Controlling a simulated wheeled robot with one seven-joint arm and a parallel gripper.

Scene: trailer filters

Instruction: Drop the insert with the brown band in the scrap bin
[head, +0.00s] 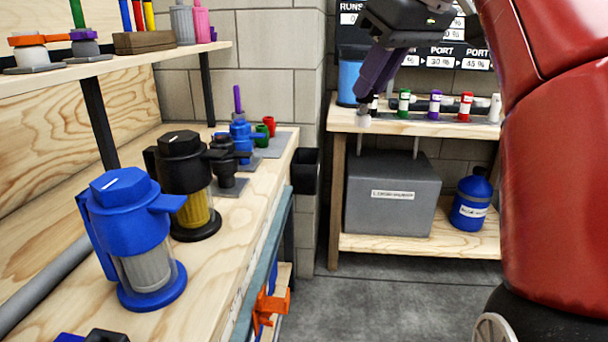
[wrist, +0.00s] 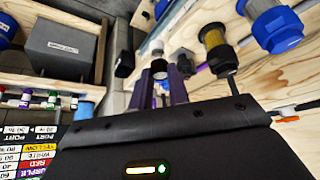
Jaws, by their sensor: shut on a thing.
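My gripper (head: 370,98) has purple fingers and hangs in front of the back shelf, up and to the right of the black bin. It is shut on a small pale insert (head: 364,121), whose lower end shows below the fingers. In the wrist view the insert (wrist: 158,67) sits between the fingertips, with a pale and a dark part; its band colour cannot be told. A black bin (head: 306,171), likely the scrap bin, hangs at the bench's far end. It also shows in the wrist view (wrist: 125,65), apart from the insert. Its inside is hidden.
A blue filter housing (head: 130,215) and a black one (head: 180,165) stand on the left bench. Banded inserts, including a green one (head: 404,103) and a red one (head: 465,104), stand on the back shelf (head: 420,128). An orange clamp-like part (head: 268,305) juts from the bench front.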

